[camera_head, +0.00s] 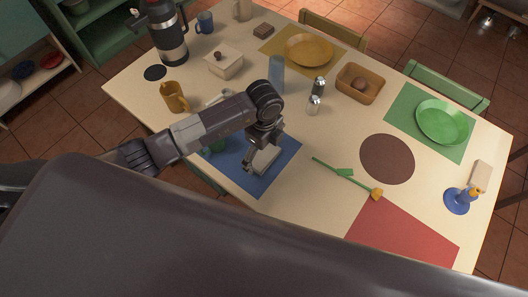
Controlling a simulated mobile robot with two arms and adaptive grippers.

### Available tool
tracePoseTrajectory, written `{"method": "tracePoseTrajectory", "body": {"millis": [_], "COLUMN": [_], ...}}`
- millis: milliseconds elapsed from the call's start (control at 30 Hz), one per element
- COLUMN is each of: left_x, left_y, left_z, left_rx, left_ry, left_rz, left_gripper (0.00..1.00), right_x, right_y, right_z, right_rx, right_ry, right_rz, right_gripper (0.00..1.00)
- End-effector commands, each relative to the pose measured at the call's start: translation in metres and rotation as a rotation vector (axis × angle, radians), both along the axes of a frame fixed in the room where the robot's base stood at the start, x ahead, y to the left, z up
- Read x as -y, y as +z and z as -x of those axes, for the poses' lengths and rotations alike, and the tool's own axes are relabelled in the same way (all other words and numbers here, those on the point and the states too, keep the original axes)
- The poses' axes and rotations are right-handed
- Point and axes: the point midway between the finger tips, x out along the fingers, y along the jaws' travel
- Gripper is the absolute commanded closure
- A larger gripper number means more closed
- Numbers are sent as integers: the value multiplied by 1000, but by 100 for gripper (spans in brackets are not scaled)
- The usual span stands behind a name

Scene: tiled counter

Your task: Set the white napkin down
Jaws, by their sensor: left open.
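My left arm comes in from the left, and its gripper (262,148) points down over the blue placemat (230,175). The gripper is open. A pale, narrow, folded-looking piece (265,162) shows right at and below the fingers, over the placemat. It looks like the white napkin, partly hidden by the gripper. I cannot tell whether it touches the fingers. My right gripper is not in view.
A blue-grey glass (277,75) and two shakers (315,104) stand beyond the gripper. A yellow mug (174,97) is left, and a flower (347,178) lies right. A brown round mat (387,159) and most of the red placemat (405,240) are bare.

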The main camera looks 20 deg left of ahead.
Motion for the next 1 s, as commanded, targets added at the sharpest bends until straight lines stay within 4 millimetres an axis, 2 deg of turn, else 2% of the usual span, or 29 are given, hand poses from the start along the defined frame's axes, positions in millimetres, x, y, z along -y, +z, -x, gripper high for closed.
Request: {"method": "tracePoseTrajectory", "body": {"millis": [167, 233, 500, 700, 833, 1000], "left_x": [0, 0, 1, 0, 0, 0], "left_y": [8, 17, 75, 108, 120, 124], "left_z": [-1, -2, -2, -1, -1, 0], "left_rx": [1, 5, 6, 3, 1, -1], "left_ry": [0, -1, -1, -1, 0, 0], "left_rz": [-1, 1, 2, 1, -1, 0], "left_gripper": [4, 4, 4, 4, 4, 4], "right_x": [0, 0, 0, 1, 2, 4], "right_y": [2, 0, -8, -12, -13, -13], "right_z": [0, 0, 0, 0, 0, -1], "right_rx": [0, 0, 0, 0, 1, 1], "right_ry": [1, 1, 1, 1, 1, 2], "right_rz": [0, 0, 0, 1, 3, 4], "right_gripper": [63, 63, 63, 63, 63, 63]}}
